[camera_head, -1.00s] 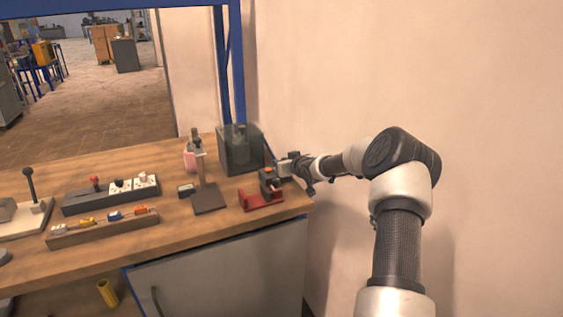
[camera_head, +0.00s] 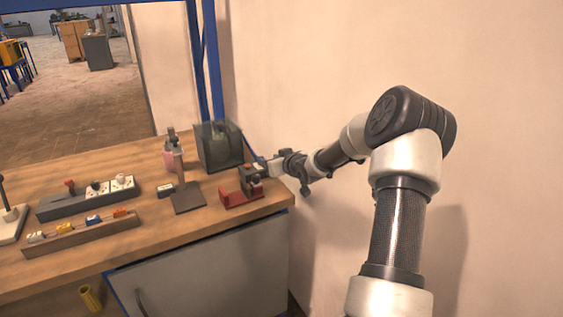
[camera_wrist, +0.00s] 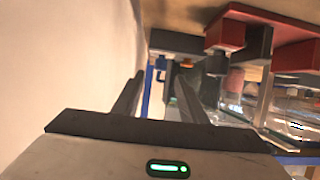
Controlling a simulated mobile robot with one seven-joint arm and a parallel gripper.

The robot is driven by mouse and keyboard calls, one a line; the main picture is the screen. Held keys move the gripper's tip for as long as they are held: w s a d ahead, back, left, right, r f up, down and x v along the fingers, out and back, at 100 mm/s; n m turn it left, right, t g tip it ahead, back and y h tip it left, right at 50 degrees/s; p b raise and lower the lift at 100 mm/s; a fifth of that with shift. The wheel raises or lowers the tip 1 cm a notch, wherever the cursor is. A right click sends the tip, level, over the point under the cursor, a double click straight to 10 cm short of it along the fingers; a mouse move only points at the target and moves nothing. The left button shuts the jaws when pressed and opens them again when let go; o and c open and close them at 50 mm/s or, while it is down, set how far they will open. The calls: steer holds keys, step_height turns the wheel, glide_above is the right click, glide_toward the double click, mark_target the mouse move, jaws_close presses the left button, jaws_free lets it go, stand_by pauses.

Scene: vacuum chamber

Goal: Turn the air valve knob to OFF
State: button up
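A small device with a black block and an orange-red top (camera_head: 247,168) stands on a red base (camera_head: 238,198) near the bench's right end. I cannot make out which part is the air valve knob or any OFF marking. My gripper (camera_head: 264,166) is close beside the device's right side in the head view; contact cannot be told. In the wrist view my gripper (camera_wrist: 156,88) has its two fingers apart with nothing between them. Beyond the fingertips show a small orange part (camera_wrist: 186,65) and a blue part (camera_wrist: 161,62). The red base also shows there (camera_wrist: 292,55).
A dark transparent chamber (camera_head: 219,150) stands behind the device. A power strip (camera_head: 80,201) and a wooden rack (camera_head: 78,236) lie further left. The wall is close on the right.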

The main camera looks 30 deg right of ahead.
steer(key=p+v, duration=0.1)
steer(key=v, duration=0.8)
steer(key=shift+w, duration=0.1)
